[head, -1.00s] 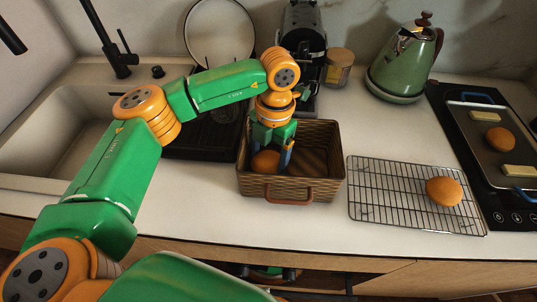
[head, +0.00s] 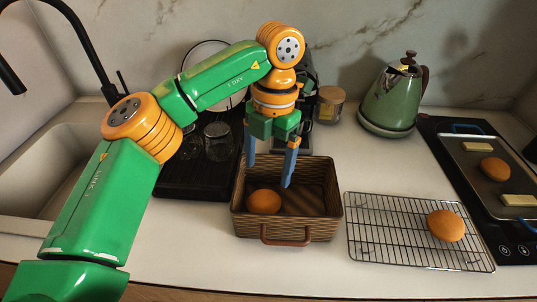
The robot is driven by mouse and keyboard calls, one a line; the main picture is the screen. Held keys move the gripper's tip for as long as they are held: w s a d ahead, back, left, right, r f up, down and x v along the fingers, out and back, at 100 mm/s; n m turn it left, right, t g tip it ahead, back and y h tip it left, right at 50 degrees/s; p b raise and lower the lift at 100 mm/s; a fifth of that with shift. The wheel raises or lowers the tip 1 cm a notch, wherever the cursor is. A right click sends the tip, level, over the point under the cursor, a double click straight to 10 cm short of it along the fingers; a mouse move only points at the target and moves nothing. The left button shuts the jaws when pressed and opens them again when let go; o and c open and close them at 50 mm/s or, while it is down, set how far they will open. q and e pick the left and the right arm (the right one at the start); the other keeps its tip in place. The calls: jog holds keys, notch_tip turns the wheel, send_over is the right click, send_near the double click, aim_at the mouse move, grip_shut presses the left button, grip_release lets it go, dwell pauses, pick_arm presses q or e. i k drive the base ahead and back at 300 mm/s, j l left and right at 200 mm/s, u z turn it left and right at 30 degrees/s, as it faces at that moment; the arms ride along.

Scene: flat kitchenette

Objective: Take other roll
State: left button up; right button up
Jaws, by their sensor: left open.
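A round brown roll (head: 264,201) lies inside the wicker basket (head: 287,229), in its left part. Another round roll (head: 446,226) lies on the right part of the wire cooling rack (head: 375,250). A third round roll (head: 494,169) lies on the baking tray (head: 473,180) on the hob, between two pale rectangular pieces. My left gripper (head: 269,172) is open and empty, pointing down above the back of the basket, its blue fingers spread. My right gripper is not in view.
A green kettle (head: 392,98) and a lidded jar (head: 329,104) stand behind the rack. A black drying rack with glasses (head: 217,140) is left of the basket, next to the sink (head: 45,165). Counter behind the cooling rack is clear.

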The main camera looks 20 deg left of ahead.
aim_at(446, 226)
jog(key=k, duration=1.5)
